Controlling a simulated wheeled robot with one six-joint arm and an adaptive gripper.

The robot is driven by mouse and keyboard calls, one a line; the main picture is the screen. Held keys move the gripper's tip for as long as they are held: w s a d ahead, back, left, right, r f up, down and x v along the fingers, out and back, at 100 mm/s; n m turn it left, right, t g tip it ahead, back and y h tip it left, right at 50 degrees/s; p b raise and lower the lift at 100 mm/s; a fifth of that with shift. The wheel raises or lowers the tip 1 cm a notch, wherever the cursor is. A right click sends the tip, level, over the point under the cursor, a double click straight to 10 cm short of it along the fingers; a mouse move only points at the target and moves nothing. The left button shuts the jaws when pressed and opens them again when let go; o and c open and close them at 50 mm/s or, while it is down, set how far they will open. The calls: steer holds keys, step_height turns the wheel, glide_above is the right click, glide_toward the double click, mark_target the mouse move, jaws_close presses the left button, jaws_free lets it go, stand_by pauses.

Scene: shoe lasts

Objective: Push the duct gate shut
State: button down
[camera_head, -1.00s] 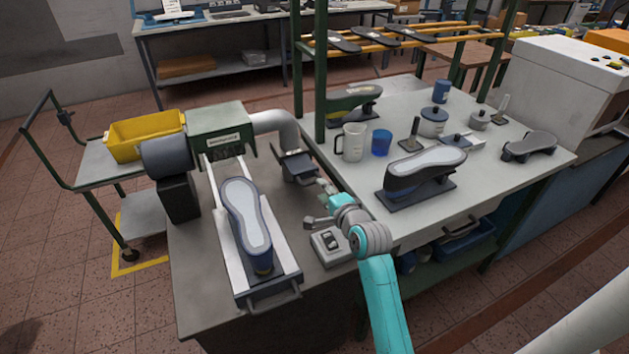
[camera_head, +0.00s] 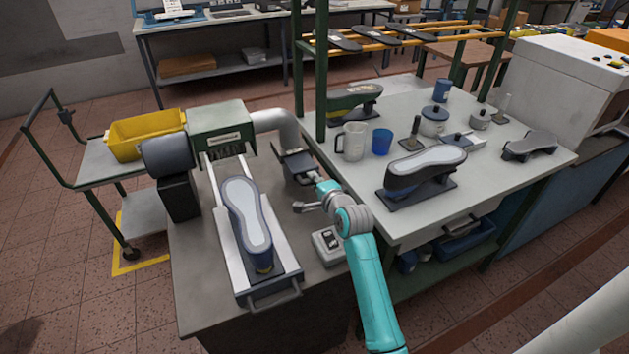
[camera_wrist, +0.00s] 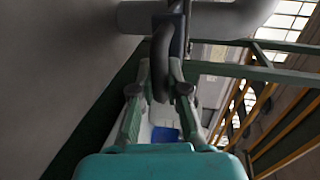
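The duct gate (camera_head: 297,166) is a dark grey plate and housing at the lower end of the bent grey duct (camera_head: 274,121). It stands at the back right of the grey bench. In the wrist view, a dark handle-like part (camera_wrist: 161,65) hangs below the pale duct. My gripper (camera_head: 314,181) is at the right front of the gate. In the wrist view, my gripper's (camera_wrist: 160,75) two fingers are apart, one on each side of the dark part. Contact with it is not clear. How far the gate is open cannot be told.
A shoe last (camera_head: 246,222) sits on the machine's slide in front of the green housing (camera_head: 221,130). A small grey switch box (camera_head: 328,246) lies near my arm. The table on the right holds a jug (camera_head: 352,141), a blue cup (camera_head: 381,142) and a large last (camera_head: 425,172).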

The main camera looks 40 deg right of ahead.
mark_target(304, 164)
steer(key=x, duration=0.2)
steer(key=r+x, duration=0.1)
steer(key=x, duration=0.4)
steer(key=shift+w+r, duration=0.25)
steer(key=shift+r, duration=0.1)
steer(key=c, duration=1.2)
jaws_free()
steer(key=shift+o, duration=0.2)
steer(key=v, duration=1.1)
steer(key=shift+s, duration=0.45)
steer(key=shift+a, duration=0.1)
